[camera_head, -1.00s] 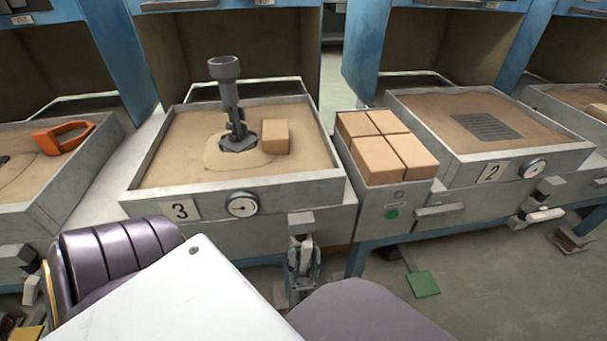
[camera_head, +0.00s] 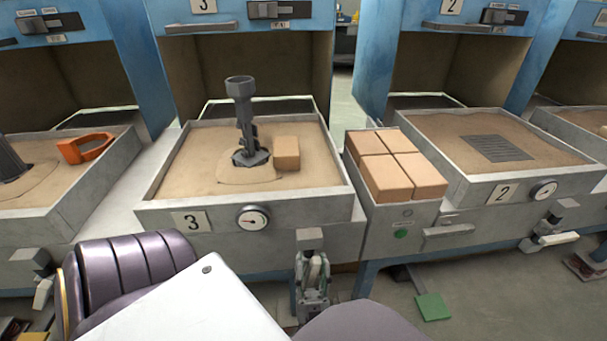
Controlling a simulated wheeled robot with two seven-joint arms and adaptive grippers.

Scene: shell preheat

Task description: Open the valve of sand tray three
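Sand tray three (camera_head: 295,208) is a grey metal box of sand with a "3" plate (camera_head: 191,221) and a round gauge (camera_head: 252,218) on its front. Its valve (camera_head: 310,238) is a grey block below the front wall, right of the gauge. A pale lever (camera_head: 315,266) seems to hang down under the block. My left gripper (camera_head: 312,283) is at this lever, just below the block. The gripper is small and partly hidden, so I cannot tell whether its fingers are closed on the lever. My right gripper is not in view.
A dark pouring funnel (camera_head: 240,110) and a tan brick (camera_head: 286,153) stand in tray three. A bin of tan bricks (camera_head: 405,217) stands to its right, then tray two (camera_head: 478,190). An orange tool (camera_head: 85,148) lies in the left tray. A green piece (camera_head: 433,307) lies on the floor.

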